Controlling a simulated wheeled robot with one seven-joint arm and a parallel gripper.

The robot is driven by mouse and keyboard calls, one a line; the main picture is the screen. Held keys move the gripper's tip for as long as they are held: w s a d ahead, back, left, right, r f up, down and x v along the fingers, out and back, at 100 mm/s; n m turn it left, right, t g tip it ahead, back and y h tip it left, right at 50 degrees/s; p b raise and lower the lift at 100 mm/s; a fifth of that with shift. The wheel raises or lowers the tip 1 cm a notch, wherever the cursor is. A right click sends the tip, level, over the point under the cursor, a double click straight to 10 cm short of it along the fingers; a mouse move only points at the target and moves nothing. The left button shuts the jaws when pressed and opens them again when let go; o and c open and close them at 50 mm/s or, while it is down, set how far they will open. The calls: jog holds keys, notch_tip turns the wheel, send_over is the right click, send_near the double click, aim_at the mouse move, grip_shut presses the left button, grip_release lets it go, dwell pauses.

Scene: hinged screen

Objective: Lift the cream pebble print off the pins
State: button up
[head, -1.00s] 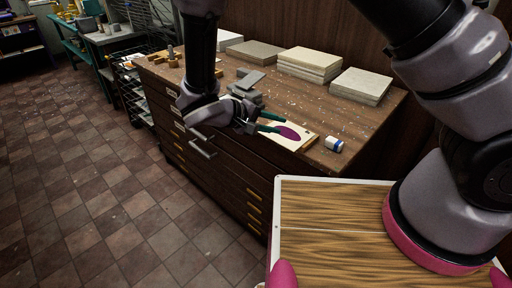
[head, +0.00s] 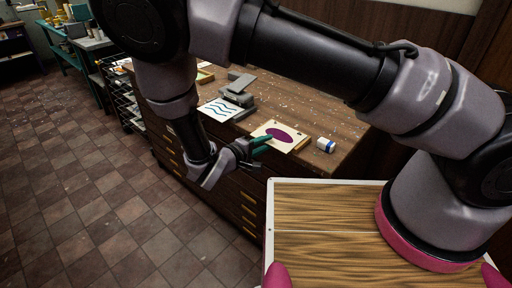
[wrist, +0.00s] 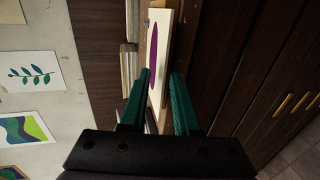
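The cream pebble print (head: 266,127), a pale sheet with a purple oval, lies at the front edge of the cabinet top. A wooden strip (head: 301,144) shows along its right end. The pins cannot be made out. My gripper (head: 263,144) is at the cabinet's front edge, with its teal fingertips at the print's near edge. In the wrist view the fingers (wrist: 161,74) stand apart, and the print (wrist: 157,35) shows edge-on beyond and between them. I cannot tell whether the fingers touch the sheet.
A blue and white block (head: 326,145) sits right of the print. A sheet with blue wavy lines (head: 221,109) and a grey device (head: 237,92) are to its left. The drawer cabinet (head: 236,196) drops below. The tiled floor (head: 80,190) at left is clear.

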jog(key=shift+w+d, duration=0.15)
grip_shut()
notch_tip(320, 180, up, 5)
jog(key=shift+f, duration=0.1)
dwell(0.5)
jog(key=shift+w+d, duration=0.1)
